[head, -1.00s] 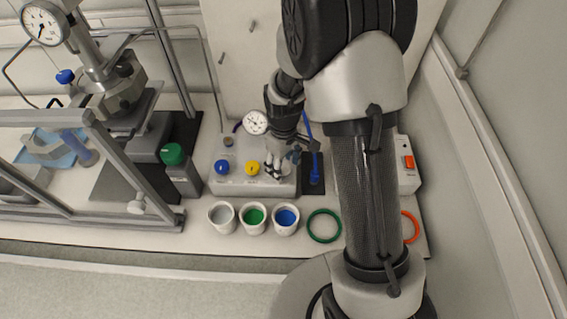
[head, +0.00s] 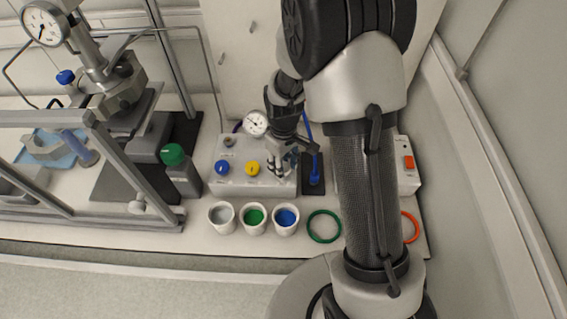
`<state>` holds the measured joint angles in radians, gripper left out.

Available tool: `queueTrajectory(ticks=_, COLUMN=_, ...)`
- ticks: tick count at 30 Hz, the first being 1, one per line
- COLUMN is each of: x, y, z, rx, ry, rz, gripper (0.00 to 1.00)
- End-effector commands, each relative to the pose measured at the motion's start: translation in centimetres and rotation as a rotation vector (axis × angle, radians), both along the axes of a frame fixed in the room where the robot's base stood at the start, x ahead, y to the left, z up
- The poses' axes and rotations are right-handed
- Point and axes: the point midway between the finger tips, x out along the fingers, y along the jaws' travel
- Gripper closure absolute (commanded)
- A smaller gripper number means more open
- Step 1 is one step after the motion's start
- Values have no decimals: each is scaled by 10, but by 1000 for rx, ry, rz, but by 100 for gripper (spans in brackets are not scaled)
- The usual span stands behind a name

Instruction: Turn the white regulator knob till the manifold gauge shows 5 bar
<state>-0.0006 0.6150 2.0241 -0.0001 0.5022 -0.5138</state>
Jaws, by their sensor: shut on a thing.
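My gripper (head: 279,169) points down at the right end of the light grey manifold block (head: 227,188), shut on the white regulator knob, which its fingers largely hide. The manifold gauge (head: 255,124) is a round white dial at the back of the block, just left of my gripper. Its needle is too small to read for certain. A blue knob (head: 222,168) and a yellow knob (head: 252,168) sit on the block to the left of my gripper.
Three white cups (head: 254,218) and a green ring (head: 324,226) lie in front of the block. A green-capped bottle (head: 180,170) and a metal frame (head: 110,150) stand left. A white box with an orange switch (head: 408,162) is at right, partly behind my arm.

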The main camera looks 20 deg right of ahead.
Motion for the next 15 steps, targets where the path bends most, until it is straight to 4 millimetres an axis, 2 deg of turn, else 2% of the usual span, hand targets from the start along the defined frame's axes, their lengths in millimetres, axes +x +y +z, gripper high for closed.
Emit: queueTrajectory(ticks=15, x=-1, y=0, z=0, rx=0, ry=2, rz=-428, gripper=88)
